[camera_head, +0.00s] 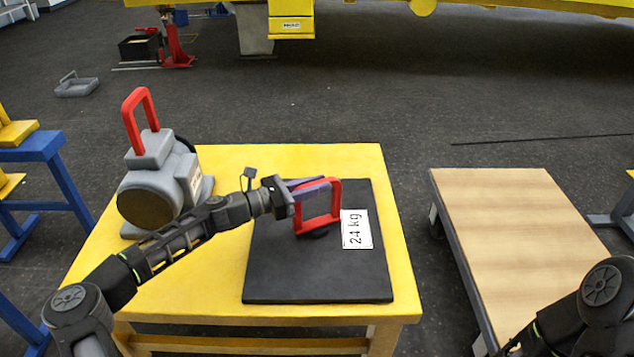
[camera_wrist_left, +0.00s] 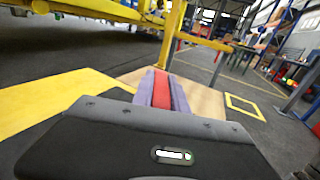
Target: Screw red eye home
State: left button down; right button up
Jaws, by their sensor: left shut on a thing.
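The red eye (camera_head: 335,205) is a red loop standing upright over the black plate (camera_head: 275,275), which lies on the yellow table. A dark round foot shows under the loop; I cannot tell whether it is flush with the plate. My left gripper (camera_head: 312,190) reaches in from the left and is shut on the red eye near its upper part. In the left wrist view, the red bar of the eye (camera_wrist_left: 161,90) lies between my two purple-grey fingers. My right gripper is out of view.
A grey motor-like unit (camera_head: 150,185) with a red handle (camera_head: 138,118) stands at the back left of the yellow table (camera_head: 225,270). A wood-topped platform (camera_head: 510,225) stands to the right, across a floor gap. A yellow beam structure (camera_head: 350,8) spans the back.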

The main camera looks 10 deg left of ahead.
pick_arm(q)
jog(key=shift+w+m+g+h, duration=0.15)
jog(key=shift+m+g+h, duration=0.65)
jog(key=shift+m+g, duration=0.25)
jog(key=m+g+b, duration=0.1)
jog(key=g+h+b, duration=0.1)
jog(key=g+b, duration=0.1)
jog(key=m+g+b, duration=0.1)
jog(key=b, duration=0.1)
jog(key=shift+f+m+g+h, duration=0.25)
jog(key=shift+m+h, duration=0.05)
jog(key=shift+m, duration=0.05)
jog(key=shift+r+m+g+b, duration=0.2)
jog(key=shift+m+g+b, duration=0.2)
jog(key=shift+g+b, duration=0.3)
jog(key=c, duration=1.3)
grip_release()
notch_tip(320, 180, up, 10)
jog(key=p, duration=0.5)
jog(key=shift+p, duration=0.3)
